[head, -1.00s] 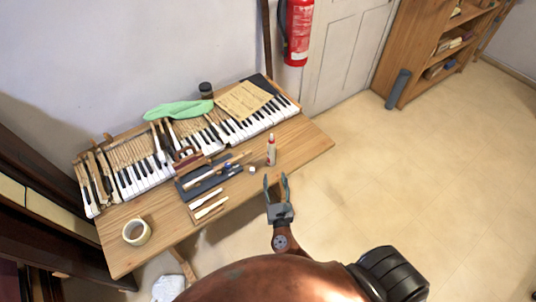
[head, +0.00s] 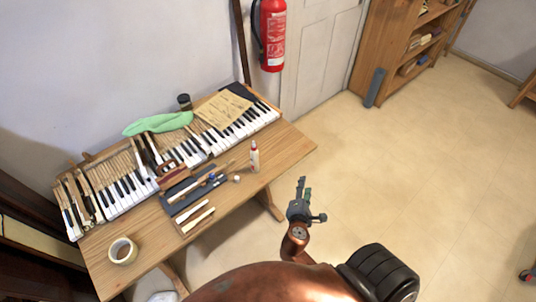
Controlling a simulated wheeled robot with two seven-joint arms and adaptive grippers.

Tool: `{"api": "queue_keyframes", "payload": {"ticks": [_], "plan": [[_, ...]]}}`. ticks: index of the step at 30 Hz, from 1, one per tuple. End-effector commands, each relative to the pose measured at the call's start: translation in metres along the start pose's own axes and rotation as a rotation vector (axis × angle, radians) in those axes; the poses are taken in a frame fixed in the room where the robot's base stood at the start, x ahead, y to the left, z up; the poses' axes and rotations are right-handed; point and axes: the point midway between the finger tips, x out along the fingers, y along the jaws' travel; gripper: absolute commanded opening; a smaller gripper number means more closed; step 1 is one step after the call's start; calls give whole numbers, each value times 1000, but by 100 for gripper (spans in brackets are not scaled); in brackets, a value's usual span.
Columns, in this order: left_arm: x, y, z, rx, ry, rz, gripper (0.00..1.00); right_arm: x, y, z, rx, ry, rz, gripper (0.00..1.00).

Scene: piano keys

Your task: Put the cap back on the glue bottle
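The glue bottle (head: 254,158), white with some red on it, stands upright near the table's front edge, right of the dark tool mat. A small white piece (head: 237,178), which looks like the cap, lies on the table just left of the bottle and nearer to me. My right gripper (head: 304,186) is past the table's front edge, over the floor, to the right of and nearer than the bottle. It touches neither bottle nor cap. Its fingers are seen nearly edge-on, so the gap between them is unclear. My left gripper is out of view.
The wooden table (head: 290,152) carries a piano keyboard (head: 125,190) along its back.

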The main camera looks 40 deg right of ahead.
Motion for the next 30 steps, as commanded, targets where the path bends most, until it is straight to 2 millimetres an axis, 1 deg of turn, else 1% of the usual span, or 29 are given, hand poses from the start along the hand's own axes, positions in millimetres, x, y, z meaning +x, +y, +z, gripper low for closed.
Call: {"api": "queue_keyframes", "payload": {"ticks": [1,3,6,9,11,17,20,23,24,27,29,30], "plan": [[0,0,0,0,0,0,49,-4,-20,13,166,7,-98,36],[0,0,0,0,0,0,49,-11,-47,20,367,17,-229,36],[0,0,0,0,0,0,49,-25,-76,19,573,30,-384,36],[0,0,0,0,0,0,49,-39,-98,12,720,40,-511,36],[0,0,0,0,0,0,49,-48,-109,7,790,45,-578,36],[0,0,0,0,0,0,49,-76,-139,-16,968,57,-782,36],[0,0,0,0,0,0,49,-89,-156,-32,1035,61,-882,36],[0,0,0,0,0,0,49,-101,-178,-52,1092,59,-987,36],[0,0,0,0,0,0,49,-104,-191,-63,1112,56,-1032,36],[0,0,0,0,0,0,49,-104,-218,-84,1134,51,-1092,36],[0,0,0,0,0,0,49,-103,-233,-94,1138,49,-1112,36],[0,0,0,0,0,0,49,-101,-244,-101,1138,46,-1123,36]]}}
